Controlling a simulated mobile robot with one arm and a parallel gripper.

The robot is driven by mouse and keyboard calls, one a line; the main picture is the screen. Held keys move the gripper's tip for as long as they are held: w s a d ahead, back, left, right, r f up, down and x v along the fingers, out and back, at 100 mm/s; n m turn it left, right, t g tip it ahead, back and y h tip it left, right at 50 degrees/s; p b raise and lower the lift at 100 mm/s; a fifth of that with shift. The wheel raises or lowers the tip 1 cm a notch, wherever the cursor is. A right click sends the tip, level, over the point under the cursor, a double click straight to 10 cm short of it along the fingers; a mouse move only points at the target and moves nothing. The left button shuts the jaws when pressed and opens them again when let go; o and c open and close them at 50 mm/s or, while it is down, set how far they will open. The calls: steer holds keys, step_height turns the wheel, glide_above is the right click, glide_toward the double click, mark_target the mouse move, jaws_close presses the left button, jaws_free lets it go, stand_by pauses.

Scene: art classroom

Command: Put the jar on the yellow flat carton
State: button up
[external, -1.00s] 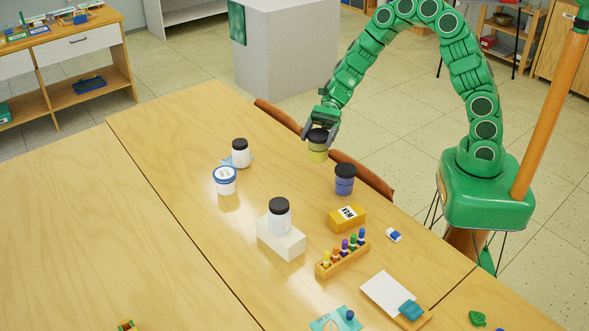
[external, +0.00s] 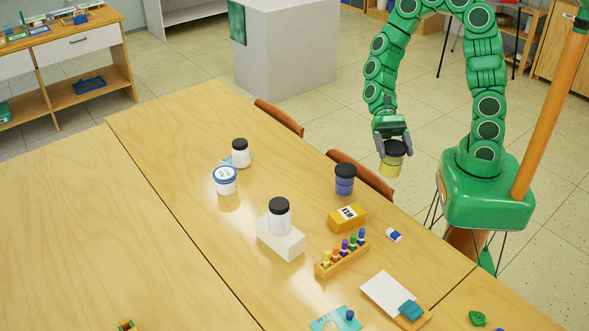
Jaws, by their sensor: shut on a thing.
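My gripper (external: 391,141) is shut on a jar with a black lid and a yellow body (external: 391,168). It holds the jar in the air, slightly tilted, near the table's right edge and above a brown chair back. The yellow flat carton (external: 347,218) lies on the table, below and to the left of the held jar. Its top has a white label with dark lettering and looks bare. The jar is apart from the carton.
A blue jar with a dark lid (external: 344,180) stands just behind the carton. A rack of coloured pegs (external: 342,259) is in front, and an eraser (external: 393,235) lies to the right. A white jar (external: 279,217) stands on a white box (external: 281,240) to the left.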

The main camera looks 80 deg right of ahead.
steer(key=shift+s+a, duration=0.15)
steer(key=shift+s, duration=0.3)
steer(key=shift+w+a, duration=0.1)
steer(key=shift+w+a+f, duration=0.85)
steer(key=shift+w+f, duration=1.25)
steer(key=shift+f, duration=0.05)
steer(key=shift+w+a+f, duration=0.85)
steer(key=shift+w+f, duration=1.2)
steer(key=shift+f, duration=0.05)
steer(key=shift+w+a+f, duration=0.85)
steer(key=shift+w+f, duration=1.25)
steer(key=shift+f, duration=0.05)
steer(key=shift+f, duration=0.15)
steer(key=o, duration=1.5)
steer(key=shift+o, duration=0.2)
